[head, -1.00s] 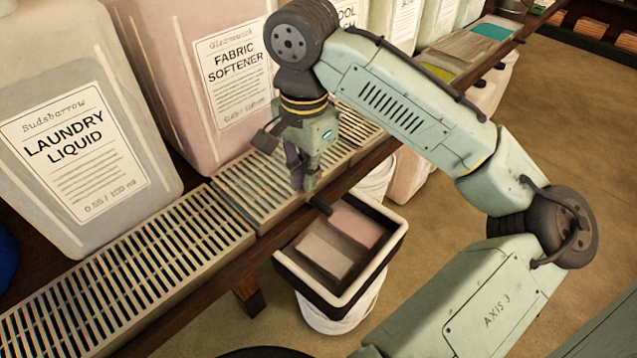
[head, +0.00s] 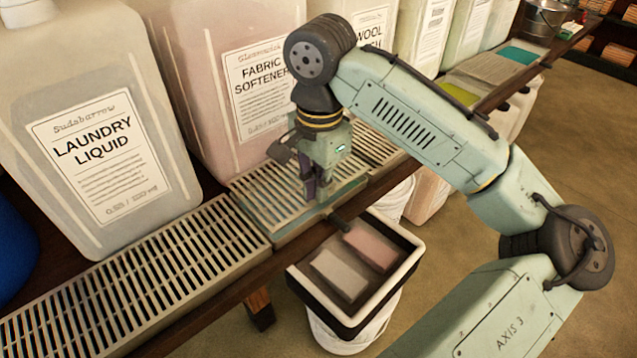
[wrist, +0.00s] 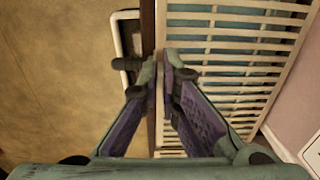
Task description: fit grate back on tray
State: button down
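The pale slatted grate (head: 262,200) lies over its tray below the fabric softener jug. The tray's teal front wall (head: 300,230) shows under the grate's front edge, and teal shows between the slats in the wrist view. Whether the grate is fully seated cannot be told. My gripper (head: 318,192) points down at the grate's front edge. In the wrist view my gripper (wrist: 162,75) has its fingertips close together, one on each side of the edge bar of the grate (wrist: 225,75), apparently pinching it. The fingers hide part of that edge.
A laundry liquid jug (head: 105,150) and a fabric softener jug (head: 215,80) stand behind the trays. Another grated tray (head: 150,275) adjoins on the left. A black bin with a pale rim (head: 405,270), holding two blocks, sits below the shelf's front edge. Open floor lies right.

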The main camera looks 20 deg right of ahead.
jog(key=shift+f, duration=0.4)
jog(key=shift+f+b, duration=0.3)
jog(key=shift+f, duration=0.35)
jog(key=shift+f, duration=0.2)
dwell(0.7)
jog(key=c, duration=1.7)
grip_release()
